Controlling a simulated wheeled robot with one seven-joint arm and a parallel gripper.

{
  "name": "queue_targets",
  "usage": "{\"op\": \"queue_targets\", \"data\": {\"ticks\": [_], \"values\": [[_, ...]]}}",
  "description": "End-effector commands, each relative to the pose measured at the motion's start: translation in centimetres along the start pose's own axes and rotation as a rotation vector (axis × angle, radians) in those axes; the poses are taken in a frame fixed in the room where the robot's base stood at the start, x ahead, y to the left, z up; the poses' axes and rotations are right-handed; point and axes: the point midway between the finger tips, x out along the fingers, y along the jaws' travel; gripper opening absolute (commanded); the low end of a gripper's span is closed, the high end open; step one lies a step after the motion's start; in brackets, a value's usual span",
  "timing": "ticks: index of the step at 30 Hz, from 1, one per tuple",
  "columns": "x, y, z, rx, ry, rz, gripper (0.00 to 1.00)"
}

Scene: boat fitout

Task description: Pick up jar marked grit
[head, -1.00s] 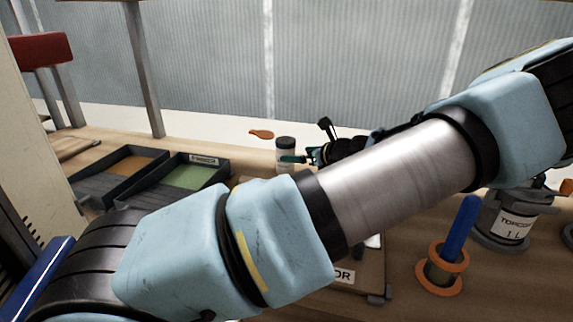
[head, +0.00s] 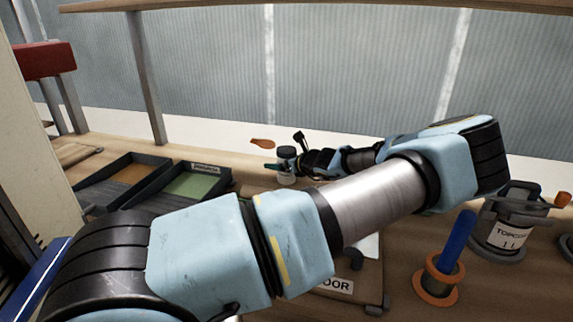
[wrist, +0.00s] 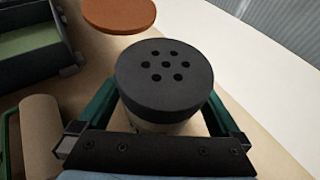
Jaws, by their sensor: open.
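A pale jar with a dark lid (head: 286,153) stands upright on the bench in the head view. In the wrist view its black lid with several holes (wrist: 165,76) fills the middle, and a little of the pale body shows below it. No marking on the jar can be read. My gripper (head: 277,167) is at the jar in the head view. In the wrist view its green fingers (wrist: 165,108) are open, one on each side of the jar. I cannot tell whether either finger touches it.
An orange-brown disc-like thing (wrist: 118,14) lies just beyond the jar. Dark trays (head: 195,186) with green and brown insides are to the left. A tan roll (wrist: 41,138) lies left of my gripper. A topcoat tin (head: 508,222) and an orange spool with a blue handle (head: 440,278) stand right.

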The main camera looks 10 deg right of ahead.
Motion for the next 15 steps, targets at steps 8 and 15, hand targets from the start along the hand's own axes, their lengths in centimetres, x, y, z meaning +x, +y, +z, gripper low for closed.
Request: {"op": "queue_targets", "data": {"ticks": [8, 15], "values": [[-0.04, -0.01, -0.04, 0.000, 0.000, 0.000, 0.84], [-0.05, -0.01, -0.03, 0.000, 0.000, 0.000, 0.57]]}}
